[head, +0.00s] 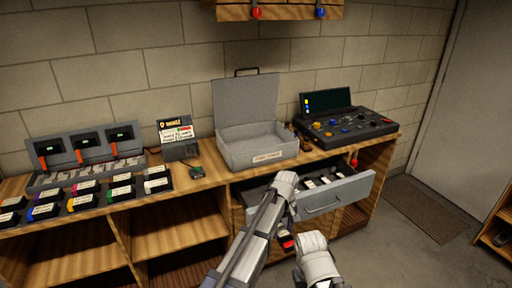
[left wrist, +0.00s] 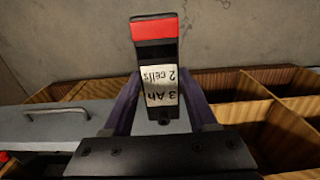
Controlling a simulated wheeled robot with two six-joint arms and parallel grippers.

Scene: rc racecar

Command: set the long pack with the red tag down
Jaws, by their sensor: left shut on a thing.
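The long pack (left wrist: 155,65) is black with a red tag on its end and a white label reading "3 Ah 2 cells", upside down in the left wrist view. My left gripper (left wrist: 160,95) is shut on it, one finger on each side. In the head view the red end of the pack (head: 288,243) shows just below my left arm, in front of the open drawer (head: 335,200). The arm hides most of this gripper and part of the drawer there. My right gripper is not in view.
The drawer holds several labelled packs. On the bench are an open grey case (head: 262,152), a dark control box (head: 350,128), a small sign (head: 178,138), a charger rack (head: 85,160) and rows of dark packs (head: 83,202). Open shelves (head: 180,225) lie below.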

